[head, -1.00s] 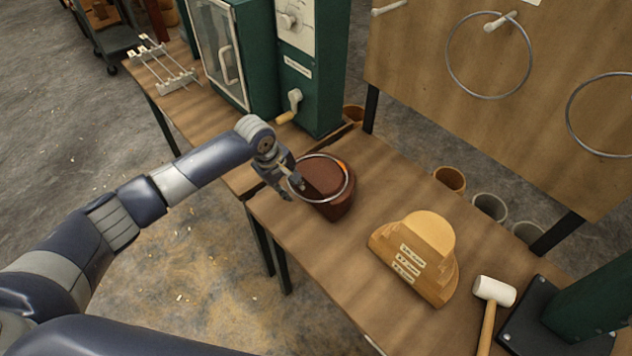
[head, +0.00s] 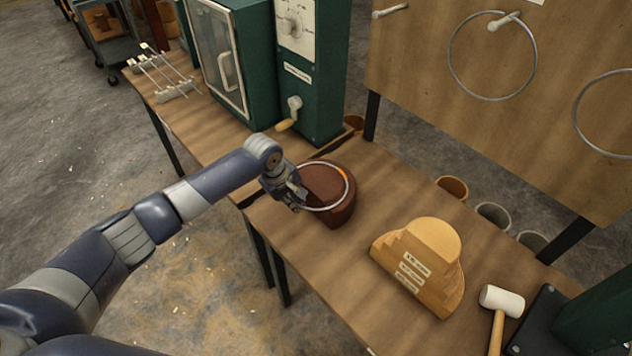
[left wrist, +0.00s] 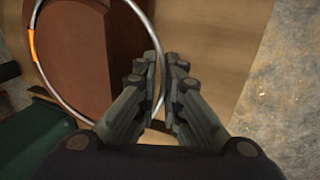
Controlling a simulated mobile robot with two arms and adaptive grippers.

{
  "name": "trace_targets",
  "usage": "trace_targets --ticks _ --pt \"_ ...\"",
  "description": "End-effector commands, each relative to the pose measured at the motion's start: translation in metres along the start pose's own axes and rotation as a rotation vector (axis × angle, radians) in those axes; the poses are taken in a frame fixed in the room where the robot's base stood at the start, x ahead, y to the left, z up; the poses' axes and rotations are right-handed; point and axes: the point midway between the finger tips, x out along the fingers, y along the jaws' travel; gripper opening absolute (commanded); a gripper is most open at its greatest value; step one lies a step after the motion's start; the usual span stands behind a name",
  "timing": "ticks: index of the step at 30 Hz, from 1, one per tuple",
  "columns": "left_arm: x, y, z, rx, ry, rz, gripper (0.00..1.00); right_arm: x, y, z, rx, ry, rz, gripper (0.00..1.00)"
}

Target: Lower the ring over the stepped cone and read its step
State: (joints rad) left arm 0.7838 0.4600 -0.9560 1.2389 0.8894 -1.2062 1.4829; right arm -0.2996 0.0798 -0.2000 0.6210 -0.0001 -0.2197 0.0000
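A thin metal ring (head: 300,202) with an orange mark is held by my left gripper (head: 297,196) at the near left of a dark red-brown drum body (head: 330,187). The ring overlaps the drum's top; whether it touches or encircles it I cannot tell. In the left wrist view, the ring (left wrist: 59,97) runs between the nearly closed fingertips (left wrist: 163,64), beside the brown body (left wrist: 85,60). The light-wood stepped cone (head: 433,240), with several labels on its front, stands to the right, apart from the ring. The labels are too small to read. My right gripper is out of view.
A white-headed mallet (head: 501,300) lies right of the stepped cone. A green cabinet with a crank (head: 292,113) stands behind the drum. Larger rings (head: 493,55) hang on the back board. The bench (head: 300,255) is clear in front of the drum.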

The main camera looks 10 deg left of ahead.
Motion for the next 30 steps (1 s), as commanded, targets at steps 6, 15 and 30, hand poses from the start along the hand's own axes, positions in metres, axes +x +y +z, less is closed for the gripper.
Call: trace_targets --ticks 6,15,30 --pt "0.0003 -0.001 -0.0005 0.0 0.001 -0.003 0.0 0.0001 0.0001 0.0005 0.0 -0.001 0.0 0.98" --pt "-0.0005 -0.0004 -0.0004 0.0 0.001 -0.004 0.0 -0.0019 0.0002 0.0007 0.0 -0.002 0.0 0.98" --pt "-0.003 0.0074 0.0003 0.0 0.0 -0.001 0.0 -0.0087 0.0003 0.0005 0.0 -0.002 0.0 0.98"
